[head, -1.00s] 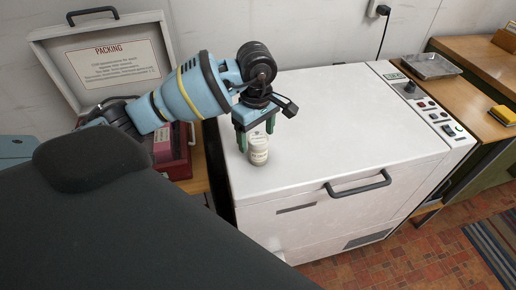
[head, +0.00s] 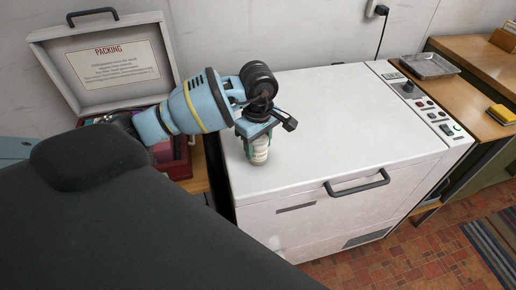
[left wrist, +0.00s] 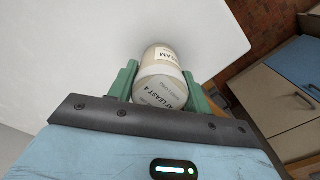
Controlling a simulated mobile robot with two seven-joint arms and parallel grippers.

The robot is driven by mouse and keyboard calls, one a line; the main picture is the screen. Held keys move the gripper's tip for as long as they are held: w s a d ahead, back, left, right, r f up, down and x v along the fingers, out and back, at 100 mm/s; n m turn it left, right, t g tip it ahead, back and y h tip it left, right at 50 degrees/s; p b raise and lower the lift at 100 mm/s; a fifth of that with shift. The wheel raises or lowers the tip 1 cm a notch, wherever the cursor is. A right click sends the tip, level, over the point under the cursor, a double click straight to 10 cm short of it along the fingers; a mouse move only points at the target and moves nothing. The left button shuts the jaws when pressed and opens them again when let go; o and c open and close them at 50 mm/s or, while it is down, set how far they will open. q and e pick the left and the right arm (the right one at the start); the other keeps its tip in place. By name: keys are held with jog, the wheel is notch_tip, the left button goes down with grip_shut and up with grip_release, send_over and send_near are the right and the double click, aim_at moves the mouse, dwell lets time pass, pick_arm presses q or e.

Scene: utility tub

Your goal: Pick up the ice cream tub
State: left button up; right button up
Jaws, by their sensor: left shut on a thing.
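The ice cream tub (head: 260,154) is a small whitish cylinder with printed text, standing on the white top of the chest freezer (head: 330,120) near its left front edge. My left gripper (head: 257,146) comes down over it from above, its fingers around the tub's sides. In the left wrist view the tub (left wrist: 160,75) sits between the two green fingers of my left gripper (left wrist: 162,88), with part of its label readable. The gripper is shut on it. My right gripper is in neither current view.
An open case (head: 110,65) with a "PACKING" sheet in its lid stands at left. A control panel (head: 425,105) runs along the freezer's right side. A metal tray (head: 430,66) and a yellow item (head: 502,114) lie on the wooden counter. The freezer top is otherwise clear.

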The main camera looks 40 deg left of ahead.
pick_arm(q)
jog(key=shift+r, duration=0.45)
jog(key=r, duration=0.2)
jog(key=shift+s+r, duration=0.3)
jog(key=s+d+r+b, duration=0.1)
jog(key=s+r+b, duration=0.1)
jog(key=s, duration=1.3)
jog(key=w+d+f+m, duration=0.2)
jog(key=w+d+m, duration=0.3)
jog(key=m, duration=1)
jog(key=shift+d+m, duration=0.4)
jog(key=shift+d, duration=0.75)
pick_arm(e)
jog(key=shift+s+f, duration=0.6)
jog(key=shift+f, duration=0.3)
pick_arm(q)
jog(key=shift+a, duration=0.1)
pick_arm(e)
jog(key=shift+a, duration=0.1)
